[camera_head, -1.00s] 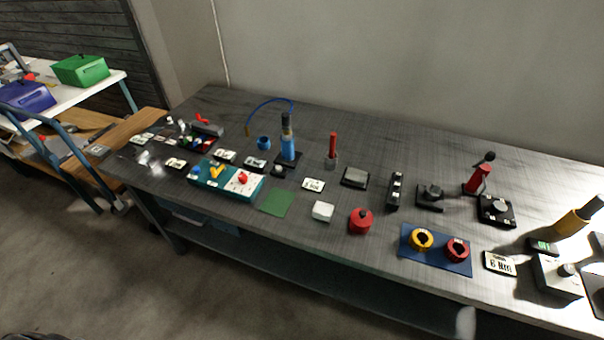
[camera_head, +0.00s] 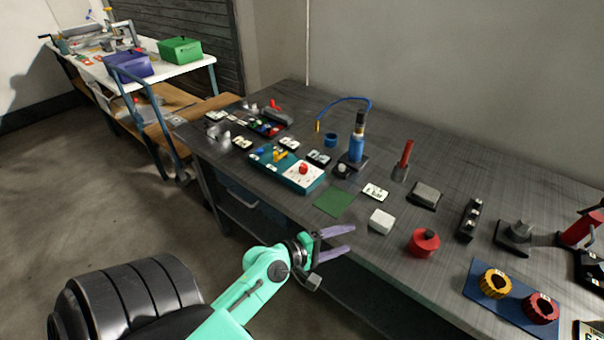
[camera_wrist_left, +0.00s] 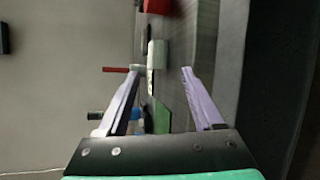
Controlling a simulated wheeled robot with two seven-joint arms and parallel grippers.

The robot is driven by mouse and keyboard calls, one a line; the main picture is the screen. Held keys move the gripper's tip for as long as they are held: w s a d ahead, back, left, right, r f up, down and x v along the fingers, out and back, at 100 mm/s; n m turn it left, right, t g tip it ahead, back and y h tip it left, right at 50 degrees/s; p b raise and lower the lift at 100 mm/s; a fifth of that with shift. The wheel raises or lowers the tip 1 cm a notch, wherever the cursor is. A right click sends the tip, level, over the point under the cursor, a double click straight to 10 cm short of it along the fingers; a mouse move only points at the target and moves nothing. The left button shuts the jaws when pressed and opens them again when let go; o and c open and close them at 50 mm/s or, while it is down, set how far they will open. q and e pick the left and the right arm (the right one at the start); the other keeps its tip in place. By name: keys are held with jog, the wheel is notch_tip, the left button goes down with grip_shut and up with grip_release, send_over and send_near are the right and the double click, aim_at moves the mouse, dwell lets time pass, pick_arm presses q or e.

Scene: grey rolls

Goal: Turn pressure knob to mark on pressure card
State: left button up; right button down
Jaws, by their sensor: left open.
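A small white card with dark print, possibly the pressure card (camera_head: 376,192), lies on the grey bench. Its print is too small to read surely. A teal panel box (camera_head: 286,172) carries a red knob (camera_head: 303,168) and a yellow handle (camera_head: 280,155). I cannot tell which knob is the pressure knob. My left gripper (camera_head: 350,240) is open and empty by the bench's front edge; its fingers also show in the left wrist view (camera_wrist_left: 161,75).
A green mat (camera_head: 334,202), a white block (camera_head: 381,221) and a red pot (camera_head: 424,242) lie near the front edge, close to my left gripper. A blue mat (camera_head: 508,312) with yellow and red rings is at right. A side table (camera_head: 187,75) holds bins.

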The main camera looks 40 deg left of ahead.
pick_arm(q)
jog(key=w+a+r+n+t+y, duration=0.2)
jog(key=a+n+t+y, duration=0.15)
jog(key=a+n, duration=0.45)
jog(key=n+y, duration=0.9)
jog(key=n, duration=0.7)
send_near(302, 171)
jog(key=shift+g, duration=0.35)
jog(key=x, duration=0.6)
jog(key=p+x, duration=0.1)
jog(key=x, duration=0.3)
jog(key=shift+r, duration=0.4)
jog(key=shift+s, duration=0.1)
grip_shut()
